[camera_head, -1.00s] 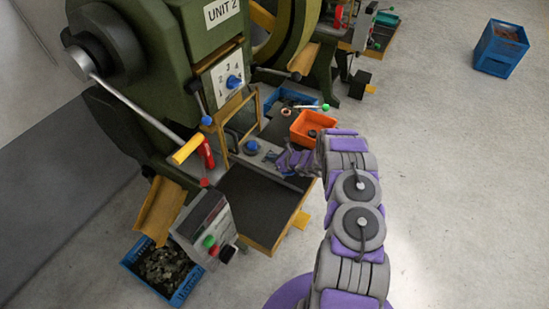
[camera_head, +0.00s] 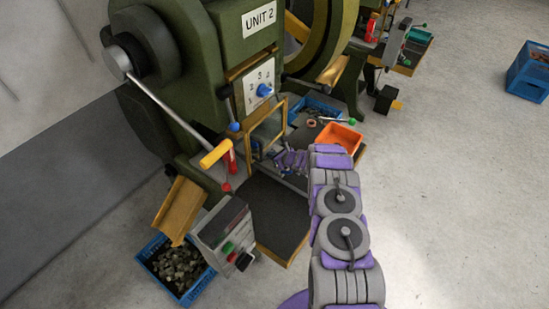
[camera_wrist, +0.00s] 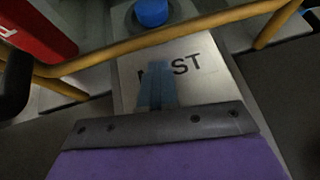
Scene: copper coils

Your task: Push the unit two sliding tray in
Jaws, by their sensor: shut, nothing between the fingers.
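The unit two press (camera_head: 205,95) is green with a "UNIT 2" label and stands left of centre in the head view. Its sliding tray (camera_wrist: 207,78) shows in the wrist view as a pale metal plate with lettering ending in "ST" and a blue knob (camera_wrist: 152,12) at the far end. My gripper (camera_wrist: 157,86) has its blue fingers together and empty, over the plate's lettering. I cannot tell whether the fingertips touch the plate. In the head view, my purple-grey gripper is small at the press opening, and the tray is largely hidden there.
A yellow guard frame (camera_wrist: 190,27) crosses just beyond my fingers. A red part (camera_wrist: 38,30) is at the left. In the head view, an orange bin (camera_head: 340,136) sits right of the opening, a dark table (camera_head: 268,213) in front, and a control box (camera_head: 222,233) at front left.

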